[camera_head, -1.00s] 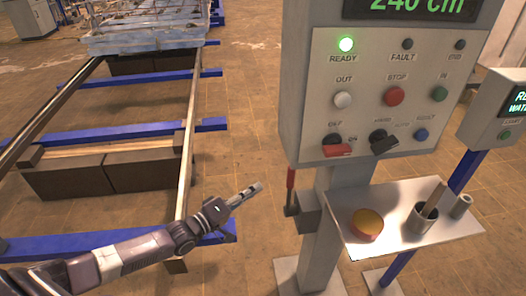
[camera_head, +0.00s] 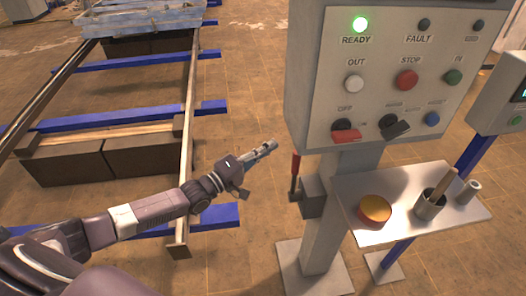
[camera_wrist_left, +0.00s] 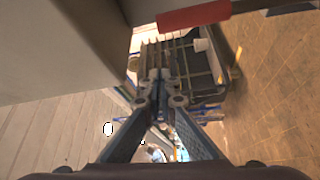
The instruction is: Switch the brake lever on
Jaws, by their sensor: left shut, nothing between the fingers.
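The brake lever (camera_head: 295,173) has a red handle and stands upright on a grey box (camera_head: 313,196) at the left side of the control post. My left gripper (camera_head: 272,147) is shut and empty, a little left of the lever's red top and apart from it in the head view. In the left wrist view the shut fingers (camera_wrist_left: 155,62) point ahead, and a red handle (camera_wrist_left: 195,15) on a dark rod crosses the top of the picture, above the fingertips. My right gripper is not in view.
The control panel (camera_head: 385,95) has a lit green READY lamp, buttons and two rotary switches. Below it, a metal shelf (camera_head: 440,232) holds a yellow-orange round button (camera_head: 375,211) and a cup (camera_head: 430,206). Rails (camera_head: 188,150) with blue crossbeams run at the left. The floor between is clear.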

